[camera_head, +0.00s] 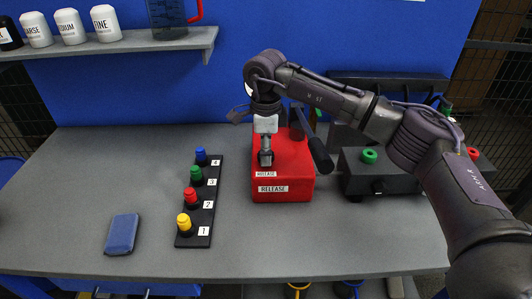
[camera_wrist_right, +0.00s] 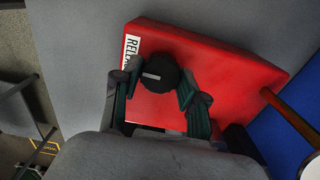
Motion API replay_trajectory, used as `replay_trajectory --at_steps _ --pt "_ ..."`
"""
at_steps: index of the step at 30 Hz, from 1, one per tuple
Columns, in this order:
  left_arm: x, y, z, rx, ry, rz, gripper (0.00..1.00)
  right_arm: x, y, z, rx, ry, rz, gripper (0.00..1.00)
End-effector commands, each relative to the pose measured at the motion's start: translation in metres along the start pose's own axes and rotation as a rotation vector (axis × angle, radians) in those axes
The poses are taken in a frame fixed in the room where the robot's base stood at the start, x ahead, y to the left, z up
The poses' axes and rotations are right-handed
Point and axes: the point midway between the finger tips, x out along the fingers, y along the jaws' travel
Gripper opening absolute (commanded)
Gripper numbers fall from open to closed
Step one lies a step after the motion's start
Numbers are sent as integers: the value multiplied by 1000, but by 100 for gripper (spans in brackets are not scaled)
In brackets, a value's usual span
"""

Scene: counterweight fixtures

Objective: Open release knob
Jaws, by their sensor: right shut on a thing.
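The red box (camera_head: 296,180) stands on the grey workbench and has a white RELEASE label on its front and a second small label above it. The release knob (camera_wrist_right: 160,72) is black and round with a light bar mark, on the box's face in the right wrist view. My right gripper (camera_head: 266,158) is over the box and points down at it. In the wrist view its two fingers (camera_wrist_right: 154,88) are on either side of the knob, shut on it. The gripper hides the knob in the head view. My left gripper is not in view.
A black strip (camera_head: 183,240) with several numbered coloured knobs lies left of the box. A blue block (camera_head: 122,233) lies farther left. A dark box with a green knob (camera_head: 369,156) stands to the right. A shelf (camera_head: 130,43) with jars is above.

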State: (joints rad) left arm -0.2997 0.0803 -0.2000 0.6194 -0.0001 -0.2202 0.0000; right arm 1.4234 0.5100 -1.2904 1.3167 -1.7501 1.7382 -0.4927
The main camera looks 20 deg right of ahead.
Motion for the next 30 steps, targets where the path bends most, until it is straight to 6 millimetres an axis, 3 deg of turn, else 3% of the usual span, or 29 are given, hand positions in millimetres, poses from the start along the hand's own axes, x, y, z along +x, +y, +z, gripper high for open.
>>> replay_trajectory --at_steps 18,19,21,23,30 --pt "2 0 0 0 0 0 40 -1 0 1 -42 -3 -2 8" --pt "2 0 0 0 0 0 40 -1 0 1 -42 -3 -2 46" --pt "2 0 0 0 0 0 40 -1 0 1 -42 -3 -2 57" --pt "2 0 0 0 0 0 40 -1 0 1 -41 -2 -1 67" --pt "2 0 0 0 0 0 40 0 0 0 -40 -1 0 68"
